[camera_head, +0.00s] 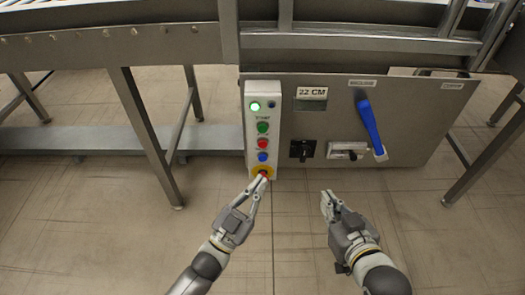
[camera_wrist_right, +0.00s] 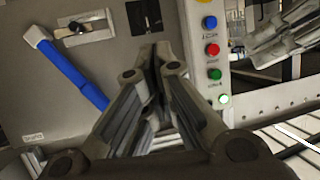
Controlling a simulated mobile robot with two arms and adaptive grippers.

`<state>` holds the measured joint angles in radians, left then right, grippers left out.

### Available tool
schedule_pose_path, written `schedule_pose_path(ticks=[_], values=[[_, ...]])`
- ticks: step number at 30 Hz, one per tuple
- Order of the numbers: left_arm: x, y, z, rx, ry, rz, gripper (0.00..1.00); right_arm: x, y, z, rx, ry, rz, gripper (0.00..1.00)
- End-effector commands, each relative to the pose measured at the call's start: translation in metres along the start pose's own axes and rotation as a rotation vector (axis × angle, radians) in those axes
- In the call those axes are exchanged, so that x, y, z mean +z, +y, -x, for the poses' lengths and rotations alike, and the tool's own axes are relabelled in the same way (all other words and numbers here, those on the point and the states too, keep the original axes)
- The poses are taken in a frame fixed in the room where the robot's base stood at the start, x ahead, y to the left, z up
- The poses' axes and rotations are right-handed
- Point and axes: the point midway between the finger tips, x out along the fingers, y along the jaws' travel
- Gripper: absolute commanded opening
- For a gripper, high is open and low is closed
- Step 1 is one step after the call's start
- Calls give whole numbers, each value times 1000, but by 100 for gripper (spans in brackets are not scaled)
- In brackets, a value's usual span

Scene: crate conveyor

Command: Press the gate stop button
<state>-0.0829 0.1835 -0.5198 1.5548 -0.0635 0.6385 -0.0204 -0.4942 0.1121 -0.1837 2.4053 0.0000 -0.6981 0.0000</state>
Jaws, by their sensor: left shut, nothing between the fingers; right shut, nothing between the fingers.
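A white button box (camera_head: 250,140) on the grey panel carries a green button (camera_head: 263,127), a red button (camera_head: 263,143) and a blue button (camera_head: 263,156) in a column. At its bottom is a red knob (camera_head: 264,174) on a yellow ring (camera_head: 256,170). Labels are too small to read surely. My left gripper (camera_head: 259,183) is shut and empty, its tips at the knob and partly covering it; contact cannot be told. My right gripper (camera_head: 325,197) is shut and empty, below and right of the box. The red button also shows in the right wrist view (camera_wrist_right: 212,49).
A green lamp (camera_head: 255,106) is lit at the box's top. Right of it are a "22 CM" display (camera_head: 312,93), a black switch (camera_head: 302,150), a latch (camera_head: 346,151) and a blue-handled lever (camera_head: 370,125). Conveyor legs (camera_head: 146,135) stand left; the floor in front is clear.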

Motion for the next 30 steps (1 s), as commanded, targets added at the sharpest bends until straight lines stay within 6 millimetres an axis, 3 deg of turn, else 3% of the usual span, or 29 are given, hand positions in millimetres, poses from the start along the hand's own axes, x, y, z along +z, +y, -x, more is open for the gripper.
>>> schedule_pose_path(ticks=[7,19,30], values=[[-12,3,-3,8,53,-3,0,-11,0,8,0,30,0,0],[-10,2,-5,7,51,-3,0,-14,-1,6,-1,51,0,0],[3,-10,-22,7,51,-3,0,-61,-7,8,-17,305,-2,0]])
